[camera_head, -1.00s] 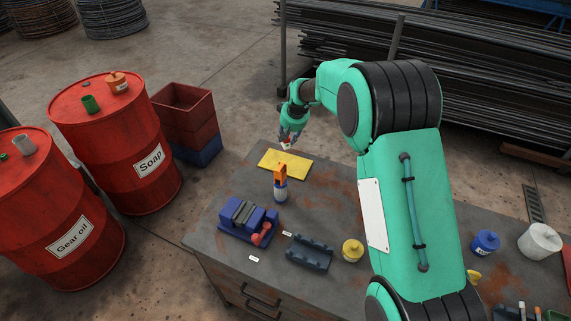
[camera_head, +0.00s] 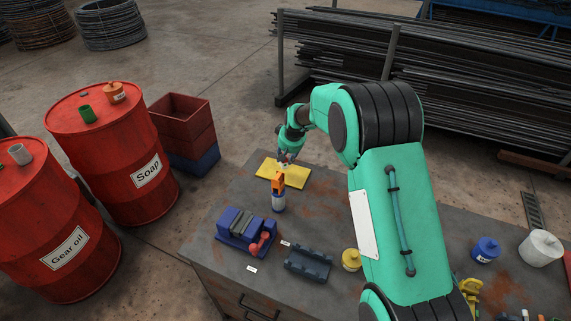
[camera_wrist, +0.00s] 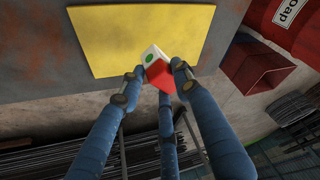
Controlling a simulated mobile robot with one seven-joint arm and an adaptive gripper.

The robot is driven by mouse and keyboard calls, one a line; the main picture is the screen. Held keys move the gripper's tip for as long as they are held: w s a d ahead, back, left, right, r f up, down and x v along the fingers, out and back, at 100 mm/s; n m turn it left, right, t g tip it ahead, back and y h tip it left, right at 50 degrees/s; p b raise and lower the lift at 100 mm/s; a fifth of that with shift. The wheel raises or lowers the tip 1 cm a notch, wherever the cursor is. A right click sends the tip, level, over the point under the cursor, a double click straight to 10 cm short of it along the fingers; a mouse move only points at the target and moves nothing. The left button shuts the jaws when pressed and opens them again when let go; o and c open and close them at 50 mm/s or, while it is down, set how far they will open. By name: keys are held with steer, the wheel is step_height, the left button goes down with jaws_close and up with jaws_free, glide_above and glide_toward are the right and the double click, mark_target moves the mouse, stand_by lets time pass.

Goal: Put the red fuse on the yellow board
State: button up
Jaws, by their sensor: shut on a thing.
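The yellow board (camera_head: 267,168) lies flat near the far left edge of the workbench. My gripper (camera_head: 286,161) is just over it in the head view, with its arm reaching in from the right. In the wrist view my gripper (camera_wrist: 158,80) has its three blue fingers closed around the red fuse (camera_wrist: 161,76). The fuse shows red sides and a pale end with a green dot. It overlaps the lower edge of the yellow board (camera_wrist: 110,40). I cannot tell whether it touches the board.
An orange-topped bottle (camera_head: 278,200) stands close in front of the board. A blue vise-like device (camera_head: 232,228), a dark holder (camera_head: 308,263) and a yellow pot (camera_head: 351,260) are nearer. Red drums (camera_head: 118,150) and a stack of crates (camera_head: 187,135) stand left of the bench (camera_head: 330,205).

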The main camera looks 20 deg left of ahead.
mark_target(286, 163)
steer(key=shift+f, duration=0.1)
steer(key=shift+f+b, duration=0.3)
steer(key=shift+f, duration=1.45)
steer(key=shift+f, duration=0.2)
steer(key=o, duration=1.2)
steer(key=shift+r, duration=0.1)
steer(key=shift+p+v, duration=0.95)
steer(key=shift+v, duration=5.1)
steer(key=shift+w, duration=0.1)
